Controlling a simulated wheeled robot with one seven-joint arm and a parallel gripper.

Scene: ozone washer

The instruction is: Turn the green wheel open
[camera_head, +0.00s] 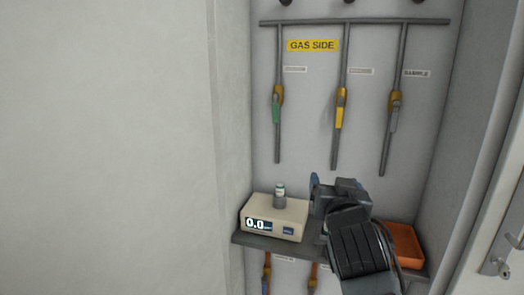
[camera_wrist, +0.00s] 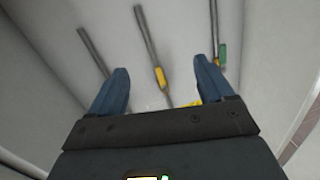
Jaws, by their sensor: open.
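No green wheel shows clearly. A green lever handle (camera_head: 277,112) with a brass valve body is on the left of three vertical pipes under the "GAS SIDE" sign. It also shows in the wrist view (camera_wrist: 222,54), at the right, beyond the right finger. My gripper (camera_wrist: 160,65) is open, with its two blue fingers spread and nothing between them that it touches. In the head view my gripper (camera_head: 318,188) is below and right of the green handle, above the shelf and apart from the pipes. My wrist hides most of it there.
A yellow-handled valve (camera_head: 340,113) is on the middle pipe and a grey-handled valve (camera_head: 395,112) on the right pipe. A meter box (camera_head: 272,218) reading 0.0 with a small bottle (camera_head: 280,194) on it and an orange tray (camera_head: 405,243) stand on the shelf below.

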